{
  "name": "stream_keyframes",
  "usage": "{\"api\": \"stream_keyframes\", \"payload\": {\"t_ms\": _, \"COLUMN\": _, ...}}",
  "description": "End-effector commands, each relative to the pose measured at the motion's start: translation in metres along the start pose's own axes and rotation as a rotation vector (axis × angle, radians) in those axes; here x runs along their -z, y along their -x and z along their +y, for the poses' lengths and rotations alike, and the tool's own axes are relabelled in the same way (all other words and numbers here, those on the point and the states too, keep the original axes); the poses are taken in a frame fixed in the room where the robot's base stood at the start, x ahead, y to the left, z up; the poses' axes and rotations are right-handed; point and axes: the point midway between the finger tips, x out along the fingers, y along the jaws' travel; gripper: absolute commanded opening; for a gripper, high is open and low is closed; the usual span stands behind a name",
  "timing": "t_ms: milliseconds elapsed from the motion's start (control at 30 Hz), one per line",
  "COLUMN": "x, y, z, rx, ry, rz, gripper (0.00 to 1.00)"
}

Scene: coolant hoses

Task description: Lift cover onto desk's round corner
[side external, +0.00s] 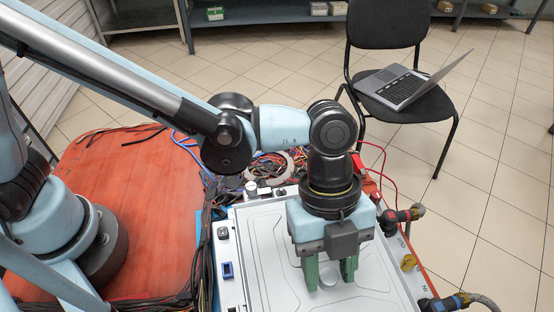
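The cover looks to be the light grey panel (268,262) with pressed contour lines, lying flat on the white-framed unit at the lower middle. My gripper (330,283) points down over the panel, its two green fingers spread apart. Grey panel surface and a round raised shape show between and around the fingertips. Whether the tips touch the panel, I cannot tell. The orange-red desk (150,205) is at the left, and its rounded corner (95,143) is at the far left. The gripper body hides part of the panel, and the picture edge cuts off its near end.
Tangled wires (275,165) lie behind the unit, and dark cables run along its left side. Hose fittings (402,216) stick out at the right. A chair (390,40) holding an open laptop (405,85) stands behind. The desk's middle is clear.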

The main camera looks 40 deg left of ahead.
Motion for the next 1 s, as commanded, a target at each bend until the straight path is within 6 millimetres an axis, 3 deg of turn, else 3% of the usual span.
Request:
{"api": "stream_keyframes", "payload": {"t_ms": 33, "x": 0.000, "y": 0.000, "z": 0.000, "rx": 0.000, "ry": 0.000, "rz": 0.000, "gripper": 0.34}}
{"api": "stream_keyframes", "payload": {"t_ms": 267, "x": 0.000, "y": 0.000, "z": 0.000, "rx": 0.000, "ry": 0.000, "rz": 0.000, "gripper": 0.00}}
{"api": "stream_keyframes", "payload": {"t_ms": 700, "x": 0.002, "y": 0.004, "z": 0.000, "rx": 0.000, "ry": 0.000, "rz": 0.001, "gripper": 0.00}}
{"api": "stream_keyframes", "payload": {"t_ms": 1000, "x": 0.015, "y": 0.035, "z": 0.000, "rx": 0.000, "ry": 0.000, "rz": 0.001, "gripper": 0.00}}
